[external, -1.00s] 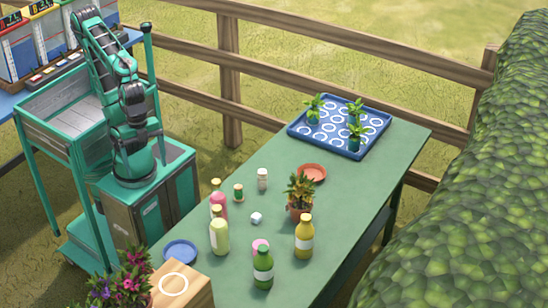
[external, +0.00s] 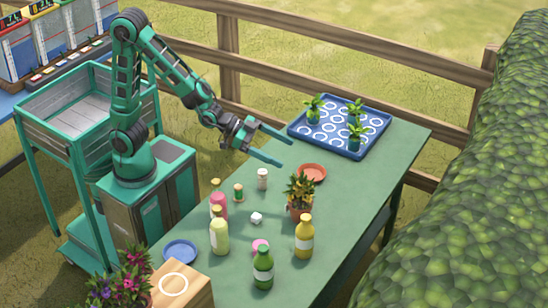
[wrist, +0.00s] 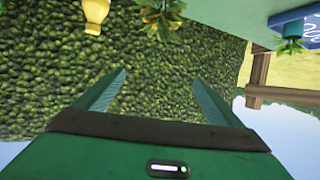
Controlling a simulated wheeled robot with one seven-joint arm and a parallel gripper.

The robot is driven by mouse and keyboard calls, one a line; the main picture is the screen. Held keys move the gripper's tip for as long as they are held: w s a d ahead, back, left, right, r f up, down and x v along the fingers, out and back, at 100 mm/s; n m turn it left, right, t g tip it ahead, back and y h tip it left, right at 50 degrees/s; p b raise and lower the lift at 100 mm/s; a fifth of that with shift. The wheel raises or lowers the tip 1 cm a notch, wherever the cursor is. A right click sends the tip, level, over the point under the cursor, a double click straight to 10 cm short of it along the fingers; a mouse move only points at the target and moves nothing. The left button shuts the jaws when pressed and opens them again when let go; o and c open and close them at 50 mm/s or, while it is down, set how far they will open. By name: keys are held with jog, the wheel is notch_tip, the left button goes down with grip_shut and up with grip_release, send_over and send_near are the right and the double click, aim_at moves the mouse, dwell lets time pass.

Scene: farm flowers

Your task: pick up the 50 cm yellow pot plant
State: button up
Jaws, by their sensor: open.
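A potted plant with yellow-tipped leaves (external: 300,188) stands upright in a terracotta pot on the green table. It also shows at the top edge of the wrist view (wrist: 161,16), cut off there and seen upside down. My gripper (external: 285,149) is open and empty, its teal fingers reaching over the far left side of the table. It is above and behind the plant in the external view, apart from it. In the wrist view my gripper's open fingers (wrist: 160,76) point toward the hedge and the plant, with nothing between them.
A yellow bottle (external: 304,237) stands close in front of the plant, and a terracotta saucer (external: 312,173) lies behind it. A blue tray (external: 340,148) with small seedlings is at the far end.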

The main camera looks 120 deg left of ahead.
send_near(296, 206)
jog(key=w+r, duration=0.2)
jog(key=x, duration=0.8)
jog(key=shift+s+a+f, duration=0.1)
jog(key=shift+s+a, duration=0.05)
jog(key=c, duration=1.9)
jog(key=shift+c, duration=0.2)
